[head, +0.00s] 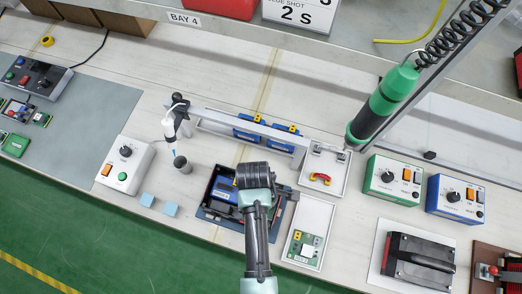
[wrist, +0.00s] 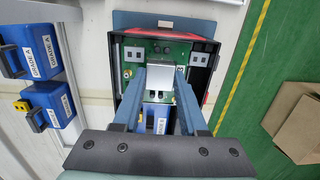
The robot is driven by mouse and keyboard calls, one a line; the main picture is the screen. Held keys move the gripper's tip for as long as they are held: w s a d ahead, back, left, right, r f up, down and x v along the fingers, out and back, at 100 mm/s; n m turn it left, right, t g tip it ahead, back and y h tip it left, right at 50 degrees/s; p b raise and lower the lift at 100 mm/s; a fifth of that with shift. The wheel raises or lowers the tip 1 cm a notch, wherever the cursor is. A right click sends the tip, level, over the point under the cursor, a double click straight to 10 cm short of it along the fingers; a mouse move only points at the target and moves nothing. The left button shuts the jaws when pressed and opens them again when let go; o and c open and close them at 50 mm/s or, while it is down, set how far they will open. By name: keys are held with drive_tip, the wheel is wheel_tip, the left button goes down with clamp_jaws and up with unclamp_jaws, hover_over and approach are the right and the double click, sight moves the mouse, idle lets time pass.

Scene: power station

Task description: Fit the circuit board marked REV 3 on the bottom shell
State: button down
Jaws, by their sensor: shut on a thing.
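The bottom shell is a black open box (wrist: 114,62) lying in a dark blue fixture (wrist: 190,22); in the head view the shell (head: 213,193) is partly hidden by my arm. A green circuit board (wrist: 180,48) is within the shell's outline in the wrist view, at the far end. My gripper (wrist: 161,76) is shut on the board's silver block, one finger on each side. Whether the board is fully seated I cannot tell. Its marking is too small to read surely. A blue battery block (wrist: 160,124) shows between the fingers, inside the shell.
Another green board (head: 306,246) lies in a white tray right of the fixture. Blue GRADE A batteries (wrist: 47,105) sit in a rack behind. A red-handled part (head: 320,178), a hanging green screwdriver (head: 385,100) and control boxes (head: 393,179) stand right; a switch box (head: 124,165) stands left.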

drive_tip(key=shift+f, duration=0.2)
unclamp_jaws()
idle(0.5)
drive_tip(key=shift+w, duration=0.1)
drive_tip(key=shift+r, duration=0.1)
drive_tip(key=shift+r+p, duration=0.4)
wheel_tip(320, 180, up, 7)
drive_tip(key=p, duration=0.8)
drive_tip(key=shift+r, duration=0.2)
idle(0.4)
